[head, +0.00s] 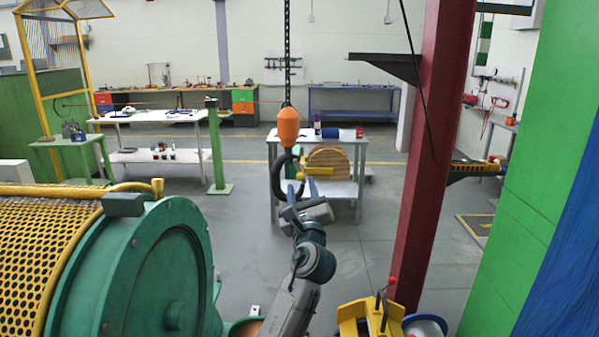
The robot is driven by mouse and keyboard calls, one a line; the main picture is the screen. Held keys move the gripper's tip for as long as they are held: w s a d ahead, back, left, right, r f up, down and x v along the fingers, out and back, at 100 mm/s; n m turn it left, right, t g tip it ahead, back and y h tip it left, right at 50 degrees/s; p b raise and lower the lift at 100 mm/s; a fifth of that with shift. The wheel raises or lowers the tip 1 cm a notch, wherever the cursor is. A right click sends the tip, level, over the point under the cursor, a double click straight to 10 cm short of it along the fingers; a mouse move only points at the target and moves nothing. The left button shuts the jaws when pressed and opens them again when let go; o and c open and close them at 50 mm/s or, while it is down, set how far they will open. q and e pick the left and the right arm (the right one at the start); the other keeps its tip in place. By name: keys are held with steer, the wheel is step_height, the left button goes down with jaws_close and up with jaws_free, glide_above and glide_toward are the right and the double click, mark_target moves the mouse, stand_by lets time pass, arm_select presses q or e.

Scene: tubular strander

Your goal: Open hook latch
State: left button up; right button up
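A dark hook (275,178) hangs under an orange block (289,128) on a black chain. A small yellow piece (318,170) shows at the right side of the hook's mouth and looks like the latch; its exact angle is too small to tell. My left gripper (293,190) is at the lower part of the hook, just below the yellow piece, at the end of my grey arm. Its fingers overlap the dark hook, so I cannot tell whether they touch it or how far apart they are. My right gripper is not in view.
A large green drum machine with yellow mesh (135,265) fills the lower left. A dark red column (430,150) stands at right. A yellow item (360,318) is at the bottom right. A table (345,190) with a wooden reel stands behind the hook. Open floor lies between.

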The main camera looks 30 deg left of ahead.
mark_target(300, 179)
arm_select(q)
steer(key=p+x, duration=0.1)
steer(key=x, duration=0.4)
jaws_close()
